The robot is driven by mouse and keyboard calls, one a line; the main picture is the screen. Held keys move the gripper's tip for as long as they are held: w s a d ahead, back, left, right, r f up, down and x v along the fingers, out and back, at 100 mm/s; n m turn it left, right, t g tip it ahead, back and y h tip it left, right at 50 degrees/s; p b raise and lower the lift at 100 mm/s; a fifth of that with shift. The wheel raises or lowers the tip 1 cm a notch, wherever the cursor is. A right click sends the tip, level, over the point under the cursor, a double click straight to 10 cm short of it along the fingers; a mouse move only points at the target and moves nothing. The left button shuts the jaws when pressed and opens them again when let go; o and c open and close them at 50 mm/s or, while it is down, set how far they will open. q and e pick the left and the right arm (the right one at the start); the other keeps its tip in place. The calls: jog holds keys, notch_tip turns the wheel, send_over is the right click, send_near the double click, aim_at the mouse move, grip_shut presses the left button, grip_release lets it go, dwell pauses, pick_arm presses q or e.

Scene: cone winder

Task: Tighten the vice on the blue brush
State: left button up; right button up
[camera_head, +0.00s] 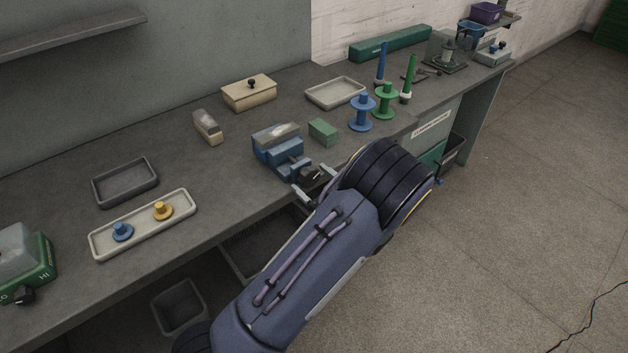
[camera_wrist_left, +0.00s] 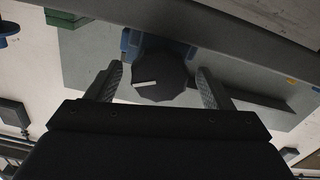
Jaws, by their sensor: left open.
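The blue vice (camera_head: 290,163) stands near the front edge of the bench, with a black knob (camera_head: 311,174) on its front. The blue brush (camera_head: 277,134), with pale grey bristles on top, sits in the vice; I cannot tell how tightly its jaws press on it. My left gripper (camera_head: 315,181) is open at the knob, one finger on each side. In the left wrist view the dark round knob (camera_wrist_left: 160,78), with a white mark, shows between the spread fingers (camera_wrist_left: 159,88), apart from both. My right gripper is not in view.
A green block (camera_head: 323,132) lies right of the vice, and blue (camera_head: 362,113) and green (camera_head: 385,101) spools stand beyond it. A beige brush (camera_head: 208,127) lies to the left. A long tray (camera_head: 97,244) holds two small knobbed pieces. The bench between tray and vice is clear.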

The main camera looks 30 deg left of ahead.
pick_arm(q)
jog(key=c, duration=1)
jog(key=m+p, duration=0.1)
jog(key=m, duration=0.2)
jog(key=shift+r+p, duration=0.1)
jog(key=shift+p, duration=0.25)
jog(key=m+p, duration=0.2)
jog(key=m, duration=0.2)
jog(key=shift+m, duration=0.3)
jog(key=m+p, duration=0.2)
jog(key=m, duration=0.2)
jog(key=shift+s+m+p, duration=0.1)
jog(key=shift+m+p, duration=0.45)
jog(key=shift+m, duration=1.45)
